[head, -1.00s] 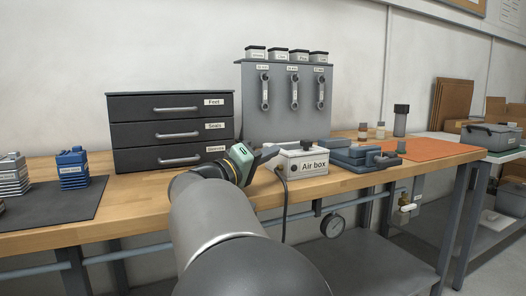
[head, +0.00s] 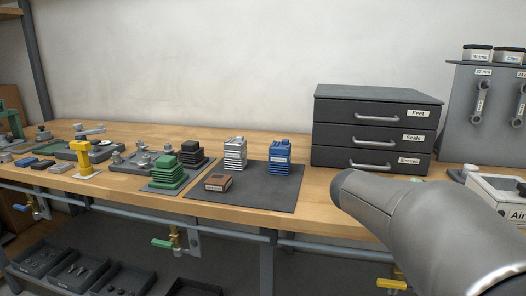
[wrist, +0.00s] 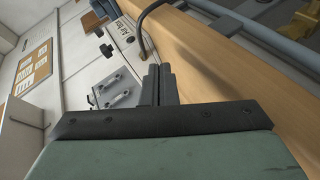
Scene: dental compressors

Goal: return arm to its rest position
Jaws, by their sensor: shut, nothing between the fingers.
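My gripper (wrist: 159,84) shows in the wrist view, its two dark fingers together with nothing between them. Past the fingertips are the bench edge and the white Air box (wrist: 123,35) with its dark hose. In the head view my arm reaches in from the lower right in front of the bench, and the gripper itself is hidden behind my arm link. The Air box (head: 499,196) is partly cut off at the right edge there.
The three-drawer cabinet (head: 376,130) stands behind my arm. Left of it, a dark mat (head: 255,197) bears blue and grey stacks and a brown block. Green and black stacks and a yellow fixture (head: 84,157) stand farther left. Trays (head: 75,268) sit below the bench.

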